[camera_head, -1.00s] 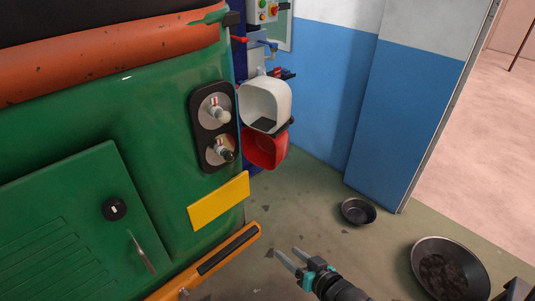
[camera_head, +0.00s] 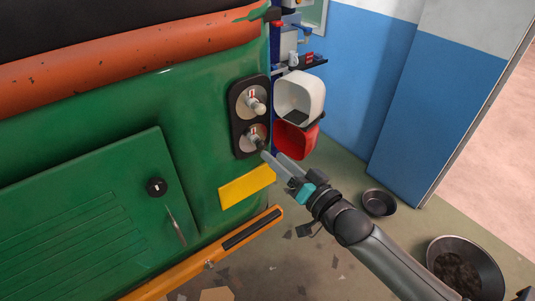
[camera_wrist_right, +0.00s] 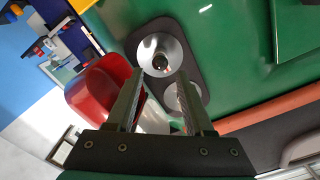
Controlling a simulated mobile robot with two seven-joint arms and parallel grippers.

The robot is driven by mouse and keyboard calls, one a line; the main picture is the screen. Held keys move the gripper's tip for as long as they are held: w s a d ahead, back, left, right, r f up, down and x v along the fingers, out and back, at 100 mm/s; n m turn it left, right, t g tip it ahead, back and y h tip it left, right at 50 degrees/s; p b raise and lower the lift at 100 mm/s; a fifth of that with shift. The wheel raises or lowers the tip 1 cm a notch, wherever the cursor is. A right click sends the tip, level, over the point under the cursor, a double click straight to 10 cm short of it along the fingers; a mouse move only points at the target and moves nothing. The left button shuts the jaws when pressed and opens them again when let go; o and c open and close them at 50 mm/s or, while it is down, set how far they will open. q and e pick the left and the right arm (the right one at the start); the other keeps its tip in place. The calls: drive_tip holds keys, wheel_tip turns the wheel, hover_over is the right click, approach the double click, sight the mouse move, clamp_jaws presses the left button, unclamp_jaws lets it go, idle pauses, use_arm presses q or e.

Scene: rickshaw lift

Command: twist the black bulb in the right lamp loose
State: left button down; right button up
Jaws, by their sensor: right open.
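The black lamp panel (camera_head: 236,135) is on the green rickshaw body and holds two round lamps. The lower lamp (camera_head: 247,131) holds a dark-tipped bulb (camera_head: 258,143); the upper lamp holds a pale bulb (camera_head: 258,107). My right gripper (camera_head: 271,157) is open and empty, its fingertips just below and right of the lower bulb. In the right wrist view, the dark-tipped bulb (camera_wrist_right: 160,62) sits in its silver reflector, just beyond the gap between the open fingers (camera_wrist_right: 158,82). I cannot tell whether a fingertip touches it. The other lamp is partly hidden behind a finger. My left gripper is not in view.
A white bin (camera_head: 302,88) and a red bin (camera_head: 296,140) sit close to the right of the lamps. A yellow plate (camera_head: 246,187) and an orange bumper (camera_head: 190,268) lie below. Two round pans, small (camera_head: 379,202) and large (camera_head: 488,262), stand on the floor.

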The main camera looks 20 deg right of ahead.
sight(264, 148)
drive_tip(key=w+m, duration=0.1)
drive_tip(key=m, duration=0.1)
drive_tip(key=w+a+m+b, duration=0.1)
drive_tip(key=w, duration=0.1)
drive_tip(key=w+m+b, duration=0.1)
drive_tip(key=m, duration=0.1)
drive_tip(key=shift+w+a+r+m, duration=0.15)
drive_tip(key=shift+w+a+m, duration=0.05)
drive_tip(key=shift+a+m, duration=0.1)
drive_tip(key=m, duration=0.2)
drive_tip(key=shift+m+p, duration=0.4)
drive_tip(key=shift+m, duration=1.4)
